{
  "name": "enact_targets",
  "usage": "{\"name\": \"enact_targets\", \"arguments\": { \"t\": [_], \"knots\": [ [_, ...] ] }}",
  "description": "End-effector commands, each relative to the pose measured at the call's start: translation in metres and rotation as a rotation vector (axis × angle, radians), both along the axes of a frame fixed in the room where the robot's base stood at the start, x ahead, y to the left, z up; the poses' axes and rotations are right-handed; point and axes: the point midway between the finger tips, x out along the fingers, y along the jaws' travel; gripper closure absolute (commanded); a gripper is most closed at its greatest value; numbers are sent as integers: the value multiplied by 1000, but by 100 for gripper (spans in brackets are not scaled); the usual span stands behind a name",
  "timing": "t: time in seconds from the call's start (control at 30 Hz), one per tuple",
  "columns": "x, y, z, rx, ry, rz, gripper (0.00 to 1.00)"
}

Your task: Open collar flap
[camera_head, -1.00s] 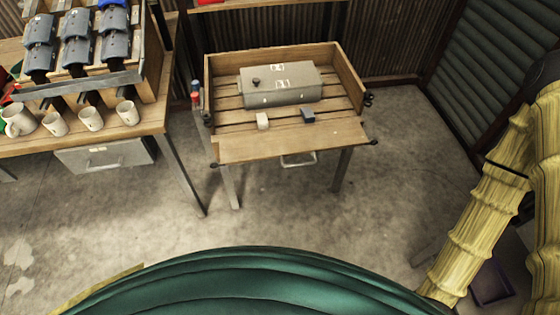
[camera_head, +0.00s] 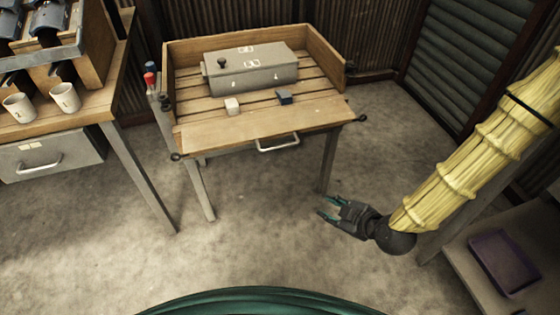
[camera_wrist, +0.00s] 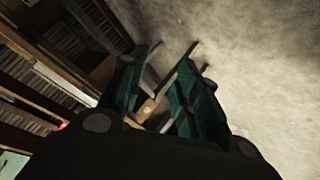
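The wooden collar (camera_head: 183,58) stands on a table, with raised walls at the back and sides. Its front flap (camera_head: 262,127) is a broad plank along the near edge, with dark fittings at both ends. It looks folded outward and nearly flat, though I cannot tell its exact angle. My gripper (camera_head: 327,209) is low in front of the table, right of its middle, clear of the flap and empty. Its teal fingers are apart, also in the wrist view (camera_wrist: 172,85).
A grey metal box (camera_head: 250,75), a white block (camera_head: 232,106) and a dark block (camera_head: 284,97) sit inside the collar. A drawer handle (camera_head: 278,146) is below the flap. A workbench with mugs (camera_head: 64,97) stands left; a purple tray (camera_head: 503,262) lies right. Floor between is clear.

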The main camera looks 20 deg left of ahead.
Motion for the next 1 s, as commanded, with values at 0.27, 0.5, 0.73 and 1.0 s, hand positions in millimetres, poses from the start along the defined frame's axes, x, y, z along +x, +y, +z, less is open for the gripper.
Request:
{"name": "enact_targets", "arguments": {
  "t": [0.27,0.5,0.73,1.0],
  "knots": [
    [43,54,25,-28,-446,262,68],
    [59,87,63,-75,-795,411,68],
    [63,100,85,-102,-954,463,68],
    [74,120,83,-106,-971,470,68]
  ]
}}
